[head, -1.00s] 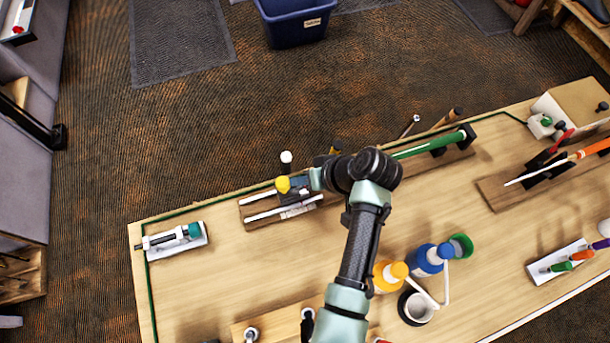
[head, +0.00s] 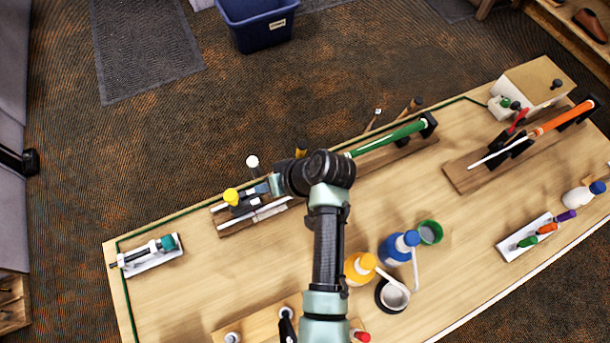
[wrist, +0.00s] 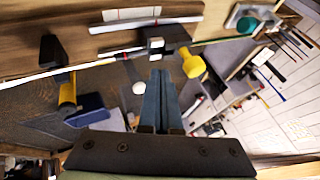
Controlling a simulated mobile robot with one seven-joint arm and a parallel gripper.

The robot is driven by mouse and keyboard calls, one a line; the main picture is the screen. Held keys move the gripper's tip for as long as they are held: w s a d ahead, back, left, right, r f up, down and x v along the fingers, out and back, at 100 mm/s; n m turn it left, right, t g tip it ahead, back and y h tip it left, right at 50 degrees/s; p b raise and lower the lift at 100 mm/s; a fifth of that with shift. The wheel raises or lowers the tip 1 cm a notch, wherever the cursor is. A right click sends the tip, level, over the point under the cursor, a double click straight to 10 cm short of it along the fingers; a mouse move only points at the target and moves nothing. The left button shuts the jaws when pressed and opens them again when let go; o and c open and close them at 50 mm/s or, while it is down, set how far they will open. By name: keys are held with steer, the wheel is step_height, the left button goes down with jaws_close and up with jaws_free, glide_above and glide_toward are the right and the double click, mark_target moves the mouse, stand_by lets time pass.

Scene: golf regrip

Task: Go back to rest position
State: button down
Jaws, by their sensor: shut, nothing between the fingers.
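My gripper (head: 264,188) is shut and empty, above the back edge of the bench beside a wooden club stand (head: 232,228) with a yellow-knobbed clamp (head: 231,197). In the wrist view the two blue-grey fingers (wrist: 160,74) lie together, and the yellow knob (wrist: 193,63) is just right of the tips, apparently apart from them. A golf club with a green grip (head: 390,138) lies in the stand's black holder on the right. My arm hides the middle of that club and stand.
The workbench (head: 200,285) also carries a white tray (head: 153,256), an orange-grip club (head: 565,118), blue (head: 398,248) and yellow (head: 358,267) bottles, a green cup (head: 430,232) and a pale box (head: 530,80). A blue bin (head: 262,25) stands on the floor beyond.

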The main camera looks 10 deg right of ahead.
steer(key=b+v, duration=0.2)
steer(key=v, duration=0.7)
steer(key=w+d+r+t+h+b, duration=0.25)
steer(key=w+r+t, duration=0.45)
steer(key=w+r, duration=0.55)
step_height(320, 180, up, 15)
steer(key=m+t+h+b, duration=0.1)
steer(key=t+h+b, duration=0.1)
steer(key=t, duration=0.4)
steer(key=s+a+r+m+t+h+b, duration=0.1)
steer(key=s+r+t, duration=0.4)
steer(key=r, duration=0.7)
steer(key=s+a+r+m+t+h+b, duration=0.1)
steer(key=s+r+t, duration=0.4)
steer(key=s+r, duration=0.4)
step_height(320, 180, up, 3)
steer(key=shift+s+a+r+t, duration=0.25)
steer(key=shift+s+a+t, duration=0.15)
